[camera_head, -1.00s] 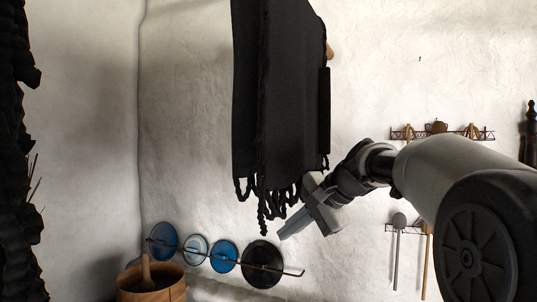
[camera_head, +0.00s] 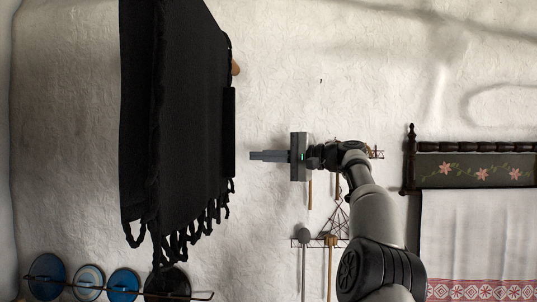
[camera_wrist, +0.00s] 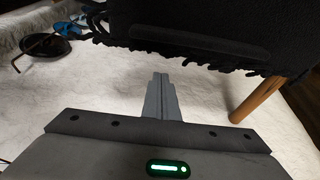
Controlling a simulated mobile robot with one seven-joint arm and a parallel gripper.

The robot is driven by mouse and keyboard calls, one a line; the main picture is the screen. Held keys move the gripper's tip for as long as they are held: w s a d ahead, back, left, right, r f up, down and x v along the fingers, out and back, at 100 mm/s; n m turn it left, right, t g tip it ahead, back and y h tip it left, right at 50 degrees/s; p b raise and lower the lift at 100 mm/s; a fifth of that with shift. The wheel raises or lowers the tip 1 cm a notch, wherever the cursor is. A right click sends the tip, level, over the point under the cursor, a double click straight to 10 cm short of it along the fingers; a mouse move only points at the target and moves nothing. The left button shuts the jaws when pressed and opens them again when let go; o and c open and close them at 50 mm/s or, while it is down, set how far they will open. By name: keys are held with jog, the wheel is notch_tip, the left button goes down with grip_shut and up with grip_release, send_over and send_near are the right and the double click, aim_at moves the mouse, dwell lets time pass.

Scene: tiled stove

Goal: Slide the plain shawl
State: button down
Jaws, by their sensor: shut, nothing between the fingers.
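The plain black shawl (camera_head: 185,120) hangs in the left-centre of the head view, with a knotted fringe along its lower edge. A wooden peg (camera_head: 235,68) sticks out beside its right edge. My gripper (camera_head: 252,156) is just right of the shawl, level with its lower part and pointing left, its fingers together and empty. In the wrist view the fingers (camera_wrist: 160,78) point toward the shawl (camera_wrist: 200,30), with a gap visible between them. The wooden peg shows in the wrist view too (camera_wrist: 258,100), right of the fingers. Most of what holds the shawl is hidden.
Several plates (camera_head: 122,284) sit in a rack low on the left. Utensils (camera_head: 330,255) hang below my gripper. A dark wooden rack with a flowered band and white patterned cloth (camera_head: 478,235) is at right. The wall between shawl and rack is mostly bare.

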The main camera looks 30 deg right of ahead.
jog(key=a+b, duration=0.1)
jog(key=a, duration=0.4)
jog(key=shift+b, duration=0.4)
jog(key=s+a+b, duration=0.2)
jog(key=b, duration=0.1)
jog(key=s+a+f+b, duration=0.1)
jog(key=s+b, duration=0.2)
jog(key=b, duration=0.1)
jog(key=s+a+b, duration=0.2)
jog(key=s+b, duration=0.1)
jog(key=b, duration=0.1)
jog(key=shift+s+a+f, duration=0.2)
jog(key=shift+s+a, duration=0.05)
jog(key=shift+a, duration=0.05)
jog(key=b, duration=1)
send_near(191, 160)
jog(key=x, duration=0.4)
jog(key=shift+w+d+f, duration=0.15)
jog(key=shift+w+f, duration=0.05)
jog(key=shift+w, duration=0.35)
jog(key=shift+s+a+r, duration=0.15)
jog(key=shift+s+a, duration=0.15)
jog(key=shift+s, duration=0.2)
jog(key=shift+w, duration=0.1)
